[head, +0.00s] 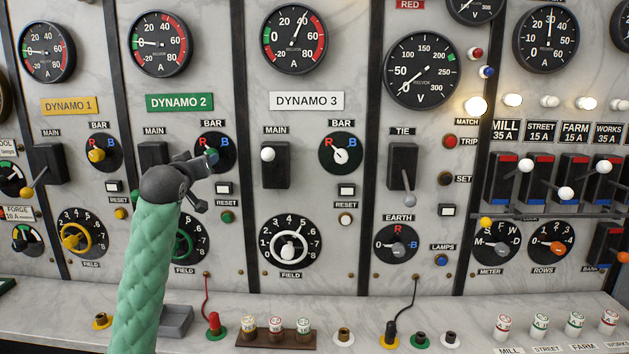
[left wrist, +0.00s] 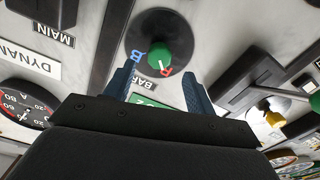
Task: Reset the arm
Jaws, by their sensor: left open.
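My left arm in its green sleeve rises from the bottom of the head view. My left gripper (head: 206,181) is open in front of the DYNAMO 2 section, near the BAR selector (head: 223,152). In the left wrist view, which shows the panel upside down, the two fingertips (left wrist: 157,80) are spread and nothing is between them that I can see. The green selector knob (left wrist: 157,54) lies just beyond them, and its white mark points toward the red R. I cannot tell how far the fingers stand from it. My right gripper is not in view.
The DYNAMO 2 main switch (head: 152,153) is partly hidden behind my gripper, and its field dial (head: 199,247) behind my sleeve. The DYNAMO 3 section on the right is unobstructed.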

